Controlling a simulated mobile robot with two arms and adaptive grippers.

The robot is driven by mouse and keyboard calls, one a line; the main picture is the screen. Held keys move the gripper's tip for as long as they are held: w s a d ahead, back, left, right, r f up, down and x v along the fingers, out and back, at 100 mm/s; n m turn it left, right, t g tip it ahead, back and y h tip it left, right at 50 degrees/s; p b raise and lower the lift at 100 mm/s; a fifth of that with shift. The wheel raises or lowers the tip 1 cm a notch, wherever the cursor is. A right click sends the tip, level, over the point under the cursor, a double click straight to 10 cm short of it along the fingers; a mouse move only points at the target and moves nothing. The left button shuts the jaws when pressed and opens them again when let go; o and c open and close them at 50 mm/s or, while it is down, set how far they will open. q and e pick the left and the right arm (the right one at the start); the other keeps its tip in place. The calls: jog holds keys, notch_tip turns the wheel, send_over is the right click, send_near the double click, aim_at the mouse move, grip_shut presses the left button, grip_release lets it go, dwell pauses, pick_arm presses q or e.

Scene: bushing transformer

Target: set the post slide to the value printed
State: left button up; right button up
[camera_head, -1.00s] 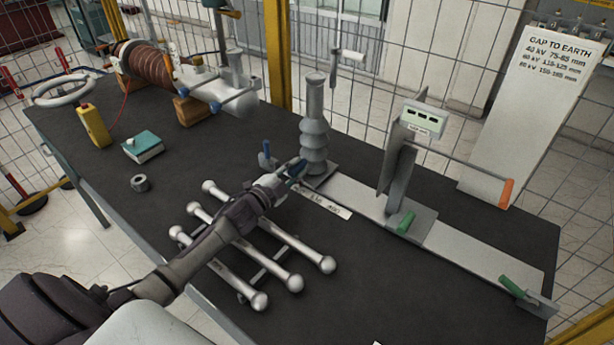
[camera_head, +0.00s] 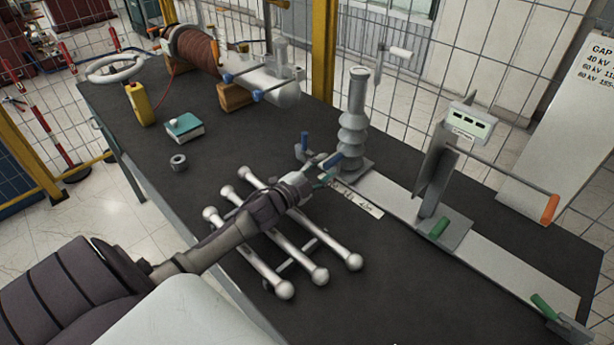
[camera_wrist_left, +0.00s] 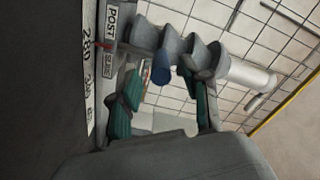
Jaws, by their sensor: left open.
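The grey ribbed post (camera_head: 352,130) stands upright at the far end of the pale slide rail (camera_head: 395,205). A blue handle (camera_head: 333,161) is at its base, and a printed scale strip (camera_head: 358,202) lies beside the rail. My left gripper (camera_head: 325,173) is open at the post's base, close to the blue handle. In the left wrist view, the teal finger pads (camera_wrist_left: 161,84) are spread, with the blue handle (camera_wrist_left: 161,68) just beyond and between them. Contact cannot be told. A "POST SLIDE" label (camera_wrist_left: 110,40) and scale numbers (camera_wrist_left: 88,55) show there. My right gripper is out of view.
A grey plate with a display box (camera_head: 470,120), an orange-tipped rod and green handles (camera_head: 438,228) stand farther along the rail. Silver ball-ended bars (camera_head: 290,240) lie below my left arm. A white gap-to-earth board (camera_head: 570,110) is at the right.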

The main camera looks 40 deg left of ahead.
pick_arm(q)
jog(key=s, duration=0.3)
jog(key=s+a, duration=0.1)
jog(key=s, duration=0.5)
jog(key=shift+a, duration=0.15)
jog(key=shift+w, duration=0.1)
